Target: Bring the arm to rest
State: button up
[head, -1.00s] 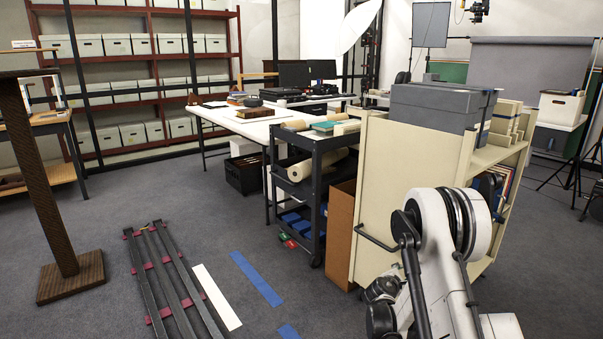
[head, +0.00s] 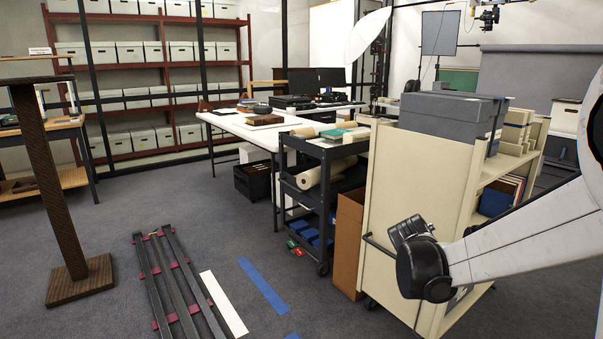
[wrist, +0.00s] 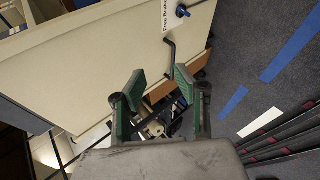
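My gripper (wrist: 160,86) shows in the wrist view with its two green-padded fingers spread apart and nothing between them. It hangs beside the cream side panel of the book cart (wrist: 100,60), near the cart's dark handle (wrist: 171,62). I cannot tell whether anything touches the cart. In the head view, a white link of my arm (head: 520,235) with a black joint crosses the right side in front of the cart (head: 415,200). The gripper itself cannot be made out in the head view.
Grey archival boxes (head: 440,112) stand on the cart. A black utility cart (head: 310,165) and a white table (head: 235,120) stand behind and left. Dark rails (head: 175,285), a white strip (head: 224,303) and blue tape (head: 263,286) lie on the floor. Open carpet surrounds them.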

jog(key=s+a+r+m+g+y, duration=0.1)
jog(key=s+a+r+m, duration=0.2)
jog(key=s, duration=0.6)
jog(key=s+a+r+m+y, duration=0.2)
jog(key=s+a+r, duration=0.15)
jog(key=s, duration=0.45)
jog(key=s+a+f+m+y, duration=0.1)
jog(key=s+a+m, duration=0.2)
jog(key=s, duration=0.6)
jog(key=s+a+f+m+y, duration=0.1)
jog(key=s+a+m+y, duration=0.15)
jog(key=s, duration=0.55)
notch_tip(320, 180, up, 19)
jog(key=p, duration=1.8)
jog(key=shift+g+h, duration=0.3)
jog(key=shift+h, duration=0.15)
jog(key=shift+f, duration=0.1)
